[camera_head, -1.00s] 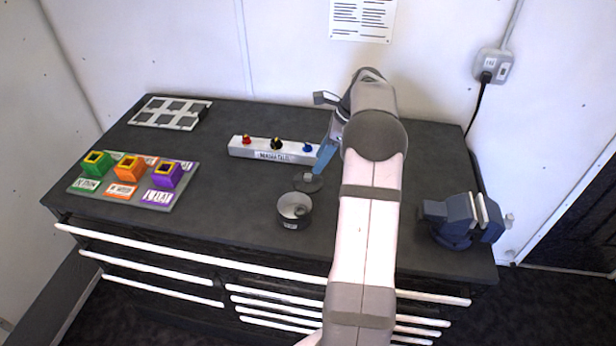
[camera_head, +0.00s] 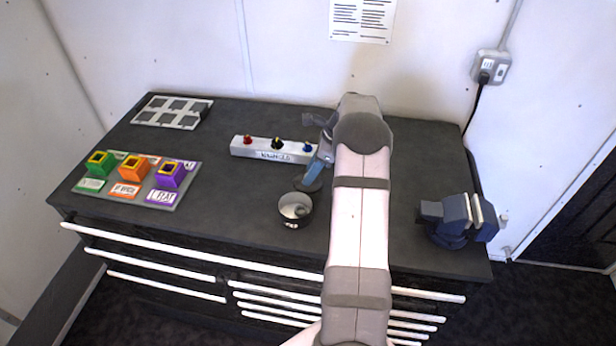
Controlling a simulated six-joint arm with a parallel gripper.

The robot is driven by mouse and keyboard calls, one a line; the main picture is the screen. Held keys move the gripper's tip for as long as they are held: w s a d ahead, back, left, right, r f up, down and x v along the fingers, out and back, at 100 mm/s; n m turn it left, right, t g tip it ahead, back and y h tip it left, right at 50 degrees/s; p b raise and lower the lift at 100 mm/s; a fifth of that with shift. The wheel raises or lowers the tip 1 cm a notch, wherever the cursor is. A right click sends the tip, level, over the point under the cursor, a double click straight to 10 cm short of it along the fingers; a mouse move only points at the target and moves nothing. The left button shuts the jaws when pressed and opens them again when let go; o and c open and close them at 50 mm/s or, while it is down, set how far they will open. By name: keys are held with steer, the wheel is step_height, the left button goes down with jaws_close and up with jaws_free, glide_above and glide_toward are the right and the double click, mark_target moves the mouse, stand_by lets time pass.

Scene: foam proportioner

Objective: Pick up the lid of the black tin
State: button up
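The black tin (camera_head: 292,218) stands open on the dark bench top, with its grey inside showing. A dark round disc, which looks like its lid (camera_head: 301,187), lies just behind the tin, apart from it or nearly so. My gripper (camera_head: 312,177) points down over the lid from the upper right, its blue fingers right at the lid. The fingers and the arm hide part of the lid. The view is too small to show whether the fingers are closed on it.
A white box with red, black and blue knobs (camera_head: 262,152) stands close behind. A board with green, orange and purple blocks (camera_head: 182,192) is at left, a white-framed panel (camera_head: 205,105) at back left. A blue vise (camera_head: 452,221) is at right.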

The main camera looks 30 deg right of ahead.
steer(key=shift+w+a+f, duration=0.1)
steer(key=shift+a+f, duration=0.05)
steer(key=shift+f, duration=0.25)
jaws_close()
